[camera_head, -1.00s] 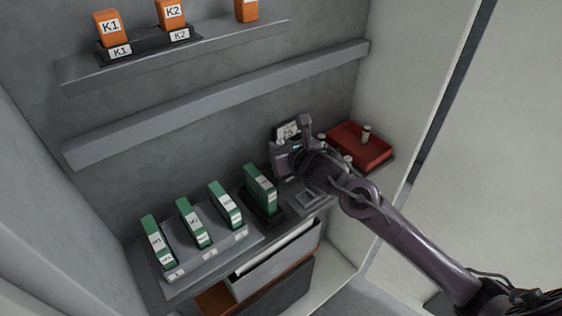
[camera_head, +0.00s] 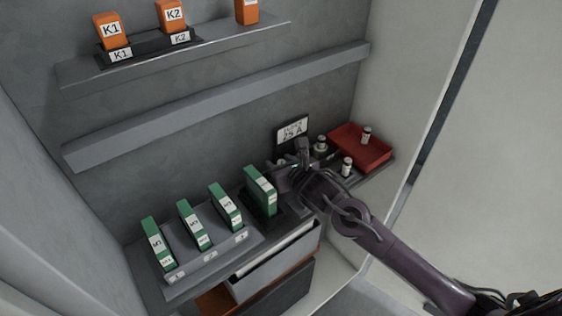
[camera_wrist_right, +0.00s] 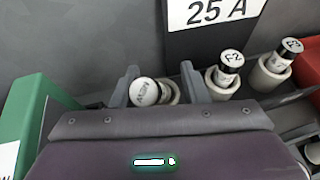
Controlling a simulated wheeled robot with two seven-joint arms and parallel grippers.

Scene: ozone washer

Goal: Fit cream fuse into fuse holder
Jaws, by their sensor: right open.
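My right gripper (camera_wrist_right: 160,85) is open, with one finger on each side of a pale round fuse-like piece (camera_wrist_right: 146,92). This piece is tilted, with dark lettering on its end; I cannot tell whether the fingers touch it. In the head view my right gripper (camera_head: 284,170) is low over the shelf, just right of the rightmost green module. Whether the pale piece sits in the fuse holder is hidden by my gripper. Two other pale fuses with dark-labelled tops, a nearer one (camera_wrist_right: 229,66) and a farther one (camera_wrist_right: 288,52), stand to the right in the wrist view. My left gripper is not in view.
A 25 A sign (camera_head: 292,129) stands behind my gripper. A red tray (camera_head: 374,157) at the right holds a small pale fuse (camera_head: 366,136). Several green modules (camera_head: 226,206) stand on the left. The cabinet wall is close on the right.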

